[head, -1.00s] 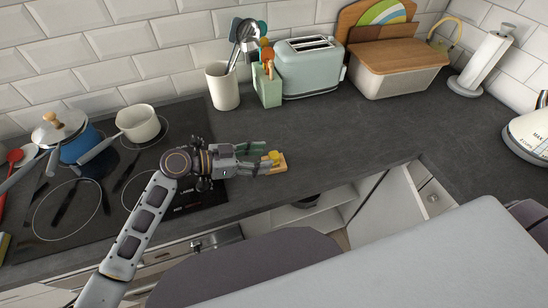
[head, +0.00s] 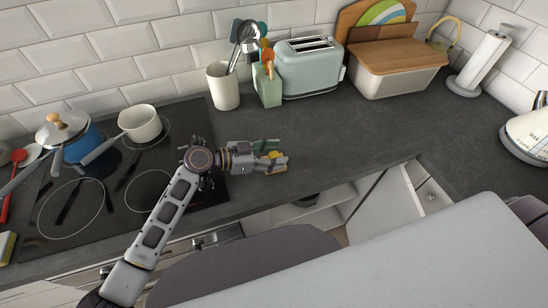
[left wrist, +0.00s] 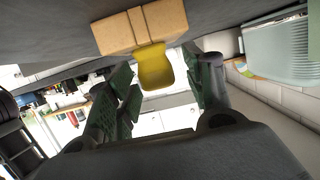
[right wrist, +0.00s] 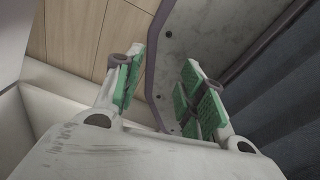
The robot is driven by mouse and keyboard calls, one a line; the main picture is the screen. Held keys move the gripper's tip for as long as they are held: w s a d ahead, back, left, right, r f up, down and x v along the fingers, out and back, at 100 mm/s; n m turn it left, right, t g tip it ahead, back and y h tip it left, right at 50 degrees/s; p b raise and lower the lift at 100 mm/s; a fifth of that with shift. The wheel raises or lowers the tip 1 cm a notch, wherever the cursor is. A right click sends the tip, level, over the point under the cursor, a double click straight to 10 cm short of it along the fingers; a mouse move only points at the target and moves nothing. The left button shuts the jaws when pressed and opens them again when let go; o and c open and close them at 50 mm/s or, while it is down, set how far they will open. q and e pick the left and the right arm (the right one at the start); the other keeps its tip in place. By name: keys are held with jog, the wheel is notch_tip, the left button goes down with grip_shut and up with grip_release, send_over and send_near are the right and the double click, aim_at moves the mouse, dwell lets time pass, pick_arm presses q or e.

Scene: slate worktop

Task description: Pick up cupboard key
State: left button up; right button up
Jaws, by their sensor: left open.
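The cupboard key appears as a yellow piece (head: 273,154) with a light wooden block (head: 283,168) at the worktop's front part. In the left wrist view the yellow piece (left wrist: 155,72) hangs from the wooden block (left wrist: 140,28) and lies between my fingers. My left gripper (head: 277,160) is open, with its green-padded fingers on either side of the yellow piece and a visible gap to them. The fingers partly hide the key in the head view. My right gripper (right wrist: 160,78) is open and empty in the right wrist view, and is out of the head view.
A black hob (head: 60,228) with a blue pot (head: 85,147) and a white pan (head: 140,124) is at the left. A utensil pot (head: 223,88), toaster (head: 309,68) and bread box (head: 396,72) stand along the wall. The worktop (head: 350,130) right of the gripper is clear.

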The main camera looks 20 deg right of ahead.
aim_at(274, 154)
pick_arm(q)
jog(key=shift+c, duration=1.9)
jog(key=c, duration=0.6)
jog(key=shift+r, duration=0.15)
jog(key=shift+c, duration=0.2)
jog(key=shift+r, duration=0.55)
notch_tip(274, 154, up, 8)
jog(key=shift+f+b, duration=0.2)
jog(key=shift+b, duration=0.25)
jog(key=shift+r, duration=0.55)
pick_arm(e)
jog(key=shift+w+d+f, duration=0.25)
jog(key=shift+d, duration=0.2)
jog(key=shift+w+d+f, duration=0.2)
jog(key=shift+d+f, duration=0.05)
jog(key=shift+d, duration=0.2)
